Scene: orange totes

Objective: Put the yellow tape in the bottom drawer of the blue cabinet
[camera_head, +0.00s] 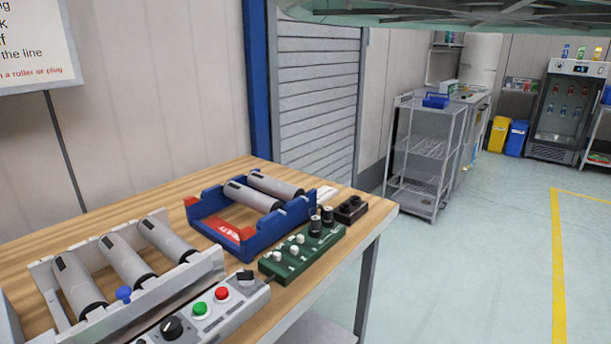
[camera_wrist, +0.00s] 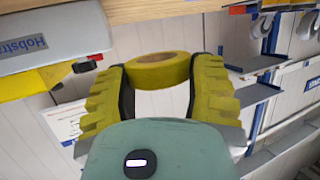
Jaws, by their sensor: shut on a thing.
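The yellow tape (camera_wrist: 158,72) is a yellow ring in the wrist view. My gripper (camera_wrist: 158,80) has its two yellow padded fingers on either side of the tape and is shut on it. The tape is held between the fingertips, and its ring opening shows. Neither the tape nor the gripper shows in the head view. I cannot make out a blue cabinet or its bottom drawer in either view.
A wooden workbench (camera_head: 160,188) with rollers, a blue tray (camera_head: 265,236) and control boxes fills the left of the head view. A wire cart (camera_head: 421,165) stands farther back. Clear floor (camera_head: 470,260) lies to the right of the bench.

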